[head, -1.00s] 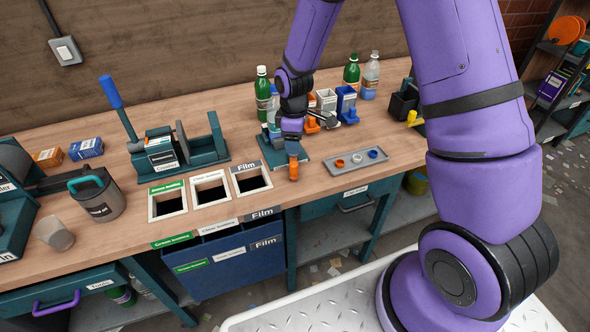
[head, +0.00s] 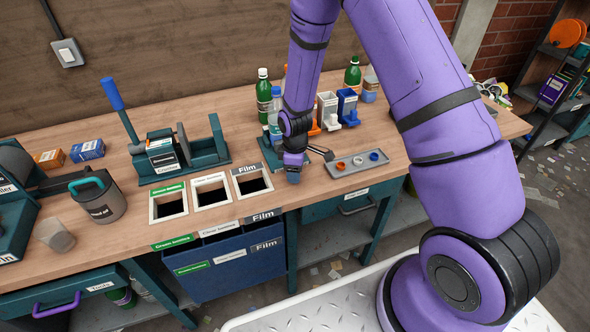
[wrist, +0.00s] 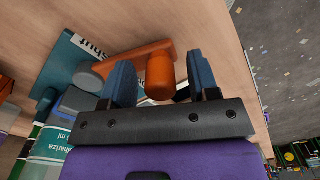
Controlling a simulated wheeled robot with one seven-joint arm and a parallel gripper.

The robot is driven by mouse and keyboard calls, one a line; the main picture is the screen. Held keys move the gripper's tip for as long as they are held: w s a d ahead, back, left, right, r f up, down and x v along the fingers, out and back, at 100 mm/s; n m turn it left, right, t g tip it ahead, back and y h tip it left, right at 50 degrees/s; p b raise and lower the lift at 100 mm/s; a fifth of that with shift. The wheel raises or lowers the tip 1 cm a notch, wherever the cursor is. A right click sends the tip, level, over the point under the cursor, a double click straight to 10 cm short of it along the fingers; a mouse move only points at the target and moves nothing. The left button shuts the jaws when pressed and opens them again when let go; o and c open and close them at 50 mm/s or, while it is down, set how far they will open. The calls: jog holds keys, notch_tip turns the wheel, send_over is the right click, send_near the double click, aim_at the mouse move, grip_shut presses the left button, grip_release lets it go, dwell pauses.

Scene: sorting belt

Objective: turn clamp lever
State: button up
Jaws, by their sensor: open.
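The orange clamp lever (wrist: 130,62) shows in the wrist view, with its rounded knob (wrist: 160,77) standing between my two blue fingers. My gripper (wrist: 160,66) is open, with a finger on each side of the knob; I cannot tell whether either touches it. The lever's pivot is on a teal clamp base (wrist: 62,68) with a white label reading "shut". In the head view my gripper (head: 293,172) is low over the bench by the teal base (head: 269,153) and hides the lever.
A grey tray (head: 340,170) with several coloured rings lies just right of my gripper. Bottles (head: 263,95) and coloured dispensers (head: 346,105) stand behind it. The Film slot (head: 252,183) is to the left. The bench's front edge is close.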

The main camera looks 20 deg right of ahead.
jog(key=shift+c, duration=0.5)
grip_shut()
jog(key=shift+a, duration=0.1)
jog(key=shift+w+a+m, duration=0.3)
jog(key=shift+a+m, duration=0.25)
jog(key=shift+m, duration=0.2)
jog(key=shift+w+a+m, duration=0.3)
jog(key=shift+a+m, duration=0.2)
jog(key=shift+m, duration=0.25)
jog(key=w+a+m, duration=0.2)
jog(key=m, duration=0.1)
jog(key=shift+a+m, duration=0.1)
jog(key=shift+m, duration=0.2)
jog(key=w+m, duration=0.1)
jog(key=w+a+m, duration=0.1)
jog(key=m, duration=0.1)
jog(key=shift+w+a+m, duration=0.2)
jog(key=shift+w+m, duration=0.1)
jog(key=shift+w+a+m, duration=0.15)
jog(key=shift+w+m, duration=0.65)
jog(key=shift+m, duration=0.15)
jog(key=shift+w+a+m, duration=0.1)
jog(key=shift+w+m, duration=0.65)
jog(key=shift+m, duration=0.2)
jog(key=shift+w, duration=0.1)
